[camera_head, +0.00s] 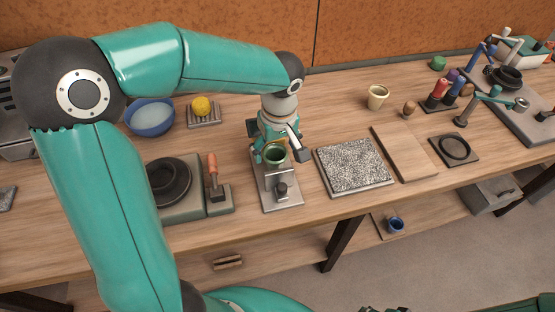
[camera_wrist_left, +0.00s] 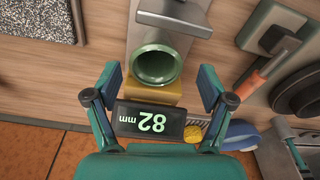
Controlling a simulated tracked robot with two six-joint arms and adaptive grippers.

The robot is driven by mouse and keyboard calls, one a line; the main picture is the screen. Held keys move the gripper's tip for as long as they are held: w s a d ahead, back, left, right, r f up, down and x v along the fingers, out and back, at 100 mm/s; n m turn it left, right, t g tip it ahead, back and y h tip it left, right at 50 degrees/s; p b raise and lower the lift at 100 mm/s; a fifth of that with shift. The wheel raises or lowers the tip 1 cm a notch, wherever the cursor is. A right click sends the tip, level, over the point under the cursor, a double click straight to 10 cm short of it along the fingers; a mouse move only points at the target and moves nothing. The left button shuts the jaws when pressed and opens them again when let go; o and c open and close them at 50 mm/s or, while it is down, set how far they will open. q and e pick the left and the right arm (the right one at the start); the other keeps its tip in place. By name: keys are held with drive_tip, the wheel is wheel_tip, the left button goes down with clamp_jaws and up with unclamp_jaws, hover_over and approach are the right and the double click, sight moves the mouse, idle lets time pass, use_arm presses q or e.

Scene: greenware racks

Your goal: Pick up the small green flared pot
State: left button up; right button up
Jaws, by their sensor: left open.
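The small green flared pot (camera_head: 275,154) stands upright on a grey metal stand (camera_head: 280,196) near the middle of the table. In the left wrist view the pot (camera_wrist_left: 157,65) shows its round open mouth. My left gripper (camera_head: 279,150) is open above it, partly hiding it in the head view. In the left wrist view my left gripper (camera_wrist_left: 160,87) has its fingers wide apart on either side, with the pot lying ahead between them and no contact visible. Only dark tips, probably of my right gripper (camera_head: 385,309), show at the bottom edge of the head view.
A speckled slab (camera_head: 353,166) and a wooden board (camera_head: 403,152) are to the right. A wheel unit with a red-handled tool (camera_head: 213,170) is close on the left. A cream pot (camera_head: 377,98) stands behind.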

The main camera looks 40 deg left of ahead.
sight(276, 154)
use_arm(q)
drive_tip(key=shift+w+a+f+p, duration=0.15)
drive_tip(key=shift+f+p, duration=0.05)
drive_tip(key=shift+f, duration=0.8)
drive_tip(key=shift+w+a+f+p, duration=0.15)
drive_tip(key=shift+w+f, duration=0.05)
drive_tip(key=shift+f, duration=0.85)
drive_tip(key=shift+w+a+f+p, duration=0.15)
drive_tip(key=shift+f+p, duration=0.05)
drive_tip(key=shift+f, duration=0.8)
drive_tip(key=c, duration=1.3)
drive_tip(key=shift+o, duration=0.2)
